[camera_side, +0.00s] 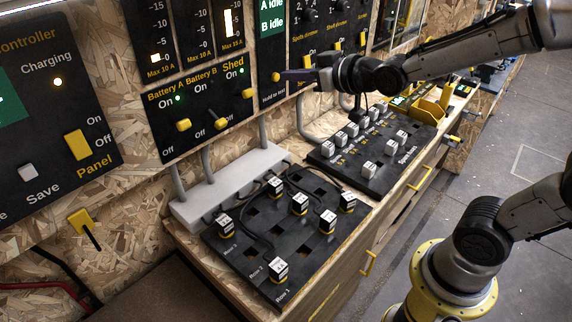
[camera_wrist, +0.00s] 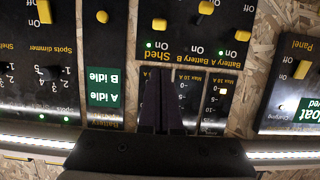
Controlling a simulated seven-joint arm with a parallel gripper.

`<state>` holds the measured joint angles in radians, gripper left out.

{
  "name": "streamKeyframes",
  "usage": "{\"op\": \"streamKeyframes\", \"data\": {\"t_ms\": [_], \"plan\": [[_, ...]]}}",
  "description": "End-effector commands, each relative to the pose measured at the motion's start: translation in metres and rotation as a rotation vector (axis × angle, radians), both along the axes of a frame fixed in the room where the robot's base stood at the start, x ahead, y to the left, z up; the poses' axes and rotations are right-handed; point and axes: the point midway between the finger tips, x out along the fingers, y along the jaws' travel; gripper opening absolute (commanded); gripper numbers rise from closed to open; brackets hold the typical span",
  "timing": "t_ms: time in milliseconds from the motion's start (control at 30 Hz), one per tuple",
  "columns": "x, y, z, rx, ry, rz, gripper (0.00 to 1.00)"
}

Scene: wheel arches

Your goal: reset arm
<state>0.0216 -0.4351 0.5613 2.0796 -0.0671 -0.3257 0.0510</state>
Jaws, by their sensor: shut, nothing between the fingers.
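My gripper (camera_side: 296,76) is in front of the wall control panels, close to the yellow button marked Hold to test (camera_side: 276,77); I cannot tell whether it touches anything. In the wrist view its two dark fingers (camera_wrist: 162,100) are together and empty, in front of the meters below the Shed switch. The Shed switch (camera_side: 220,123) and the Battery A switch (camera_side: 184,125) have yellow handles, with green lights above them. A green display (camera_side: 271,17) reads A idle, B idle; it also shows in the wrist view (camera_wrist: 103,86).
Below the panels, a black board (camera_side: 240,258) with several white-topped plugs lies on the bench. A second board (camera_side: 345,175) with several grey cubes lies behind it. A controller panel (camera_side: 55,150) is on the left wall. Open floor (camera_side: 500,120) is to the right.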

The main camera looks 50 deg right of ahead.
Motion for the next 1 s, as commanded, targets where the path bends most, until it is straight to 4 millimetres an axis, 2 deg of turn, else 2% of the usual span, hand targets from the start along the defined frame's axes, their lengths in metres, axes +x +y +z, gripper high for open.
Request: {"op": "streamKeyframes", "data": {"t_ms": [33,100,233,400,500,600,700,800,1000], "plan": [[-0.020,0.001,0.018,-0.001,0.005,-0.002,0.00],[-0.047,0.001,0.029,0.000,0.046,-0.008,0.00],[-0.102,0.001,0.031,0.002,0.157,-0.014,0.00],[-0.178,0.002,0.005,0.004,0.361,-0.014,0.00],[-0.216,0.003,-0.017,0.006,0.494,-0.011,0.00],[-0.244,0.004,-0.039,0.007,0.624,-0.009,0.00],[-0.262,0.005,-0.054,0.007,0.722,-0.007,0.00],[-0.270,0.005,-0.059,0.005,0.764,-0.005,0.00],[-0.271,0.005,-0.059,0.005,0.766,-0.005,0.00]]}}
